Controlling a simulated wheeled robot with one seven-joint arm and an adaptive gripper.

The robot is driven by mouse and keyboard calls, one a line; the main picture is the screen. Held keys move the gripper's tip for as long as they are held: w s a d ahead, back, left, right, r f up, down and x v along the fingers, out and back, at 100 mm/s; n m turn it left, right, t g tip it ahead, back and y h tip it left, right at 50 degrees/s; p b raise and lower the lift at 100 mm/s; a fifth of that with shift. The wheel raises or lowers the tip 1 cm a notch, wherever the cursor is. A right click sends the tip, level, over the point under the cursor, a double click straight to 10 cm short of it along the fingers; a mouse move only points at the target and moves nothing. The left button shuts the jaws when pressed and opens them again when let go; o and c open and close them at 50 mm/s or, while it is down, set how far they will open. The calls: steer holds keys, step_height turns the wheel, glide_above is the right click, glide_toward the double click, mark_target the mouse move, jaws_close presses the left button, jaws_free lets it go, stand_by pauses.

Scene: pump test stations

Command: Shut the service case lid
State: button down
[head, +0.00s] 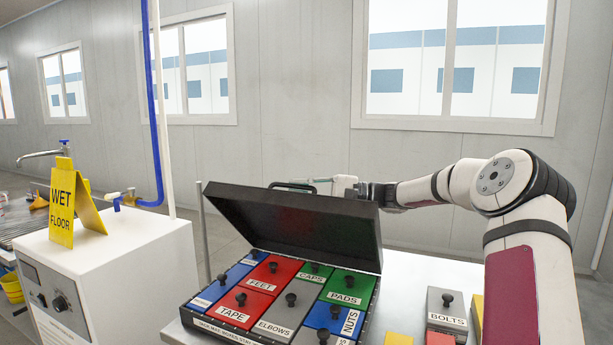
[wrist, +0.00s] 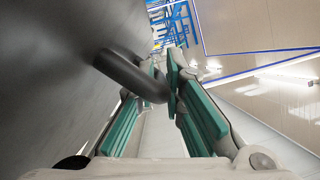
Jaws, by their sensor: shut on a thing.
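The service case (head: 195,310) is black and sits on a pale table. Its dark lid (head: 300,222) stands open, tilted up at the back of the case. A black handle (head: 283,185) sticks out behind the lid's upper edge; it also shows as a thick bar in the wrist view (wrist: 122,72). My gripper (head: 318,181) is behind the lid, reaching in from the right. In the wrist view my green-padded fingers (wrist: 163,92) are shut on the lid handle, with the lid's dark face close on the left. Part of my gripper is hidden behind the lid.
Labelled blocks with black knobs, such as the red TAPE block (head: 237,306), fill the case. A grey BOLTS block (head: 444,309) and yellow blocks lie to its right. A white cabinet (head: 125,262) with a yellow wet-floor sign (head: 62,210) stands at left.

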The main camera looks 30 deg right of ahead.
steer(key=s+a+f+n+h+b, duration=0.1)
steer(key=s+a+f+n+b, duration=0.1)
steer(key=f, duration=0.4)
steer(key=s+a+f+n+h+b, duration=0.1)
steer(key=s+a+f+n+b, duration=0.1)
steer(key=a+f, duration=0.4)
steer(key=s+a+f+n+g+h+b, duration=0.1)
steer(key=s+a+f+n+b, duration=0.1)
steer(key=s+a+f+n, duration=0.2)
steer(key=shift+s+a+f, duration=0.15)
steer(key=shift+s+f, duration=0.35)
steer(key=shift+f, duration=0.15)
steer(key=shift+s+a+f, duration=0.15)
steer(key=shift+s+f, duration=0.3)
steer(key=shift+f, duration=0.2)
steer(key=shift+s+a+f+n+h+b, duration=0.15)
steer(key=shift+f+n+b, duration=0.1)
steer(key=shift+f, duration=0.2)
steer(key=shift+s+f+n+h+b, duration=0.15)
steer(key=shift+f+b, duration=0.1)
steer(key=shift+f, duration=0.15)
steer(key=c, duration=1.7)
jaws_free()
steer(key=shift+w+f, duration=0.1)
steer(key=shift+o, duration=0.2)
steer(key=v, duration=1.2)
